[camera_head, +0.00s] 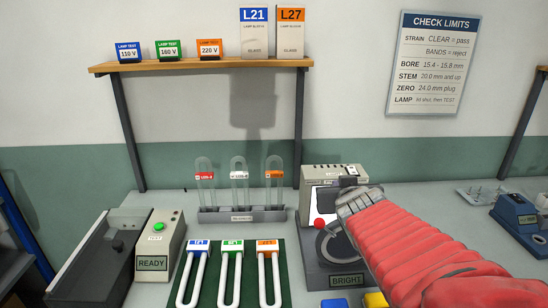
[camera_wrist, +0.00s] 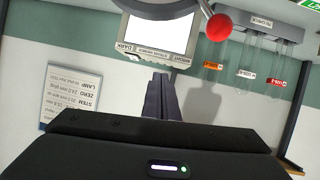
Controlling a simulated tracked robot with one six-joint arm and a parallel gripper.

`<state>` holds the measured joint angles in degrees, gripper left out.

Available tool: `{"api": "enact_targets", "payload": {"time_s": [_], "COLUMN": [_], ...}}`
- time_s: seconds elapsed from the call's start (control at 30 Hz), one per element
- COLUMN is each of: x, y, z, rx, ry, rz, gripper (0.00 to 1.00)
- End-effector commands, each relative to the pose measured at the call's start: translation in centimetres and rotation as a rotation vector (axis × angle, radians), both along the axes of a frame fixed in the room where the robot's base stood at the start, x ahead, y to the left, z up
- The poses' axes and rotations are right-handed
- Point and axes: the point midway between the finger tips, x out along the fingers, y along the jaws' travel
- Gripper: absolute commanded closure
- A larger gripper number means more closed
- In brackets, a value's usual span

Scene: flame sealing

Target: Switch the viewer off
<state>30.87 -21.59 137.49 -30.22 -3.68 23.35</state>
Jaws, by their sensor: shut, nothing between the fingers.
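The viewer (camera_head: 311,253) stands on the bench right of centre, a dark base labelled BRIGHT with a beige box behind it. Its screen glows white in the wrist view (camera_wrist: 158,32), which is upside down, above a strip marked BRIGHT and DARK. A red ball knob (camera_head: 319,223) on a lever stands in front of the screen; it also shows in the wrist view (camera_wrist: 219,27). My gripper (camera_wrist: 160,80) is shut and empty, its fingers pointing towards the viewer, apart from the knob. In the head view my red-sleeved arm hides the viewer's right side.
A rack of several glass tubes (camera_head: 242,215) stands left of the viewer. A green mat (camera_head: 207,270) with U-shaped lamps lies in front of it. The READY tester (camera_head: 158,245) is further left. A blue device (camera_head: 516,218) stands at the right. A shelf (camera_head: 200,66) hangs above.

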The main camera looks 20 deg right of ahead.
Motion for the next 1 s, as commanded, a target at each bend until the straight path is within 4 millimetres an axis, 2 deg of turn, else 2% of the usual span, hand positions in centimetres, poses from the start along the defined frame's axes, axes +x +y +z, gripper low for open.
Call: {"api": "enact_targets", "payload": {"time_s": [0.03,0.2,0.53,0.7,1.0], "x": [0.2,0.8,1.1,0.9,0.8], "y": [-1.1,-4.0,-8.5,-9.7,-10.1], "z": [0.1,0.9,1.6,1.6,1.7], "rx": [-0.006,-0.027,-0.037,-0.029,-0.024], "ry": [-0.02,-0.094,-0.225,-0.272,-0.293], "rz": [-0.006,0.001,0.051,0.083,0.1], "gripper": [1.0,1.0,1.0,1.0,1.0]}}
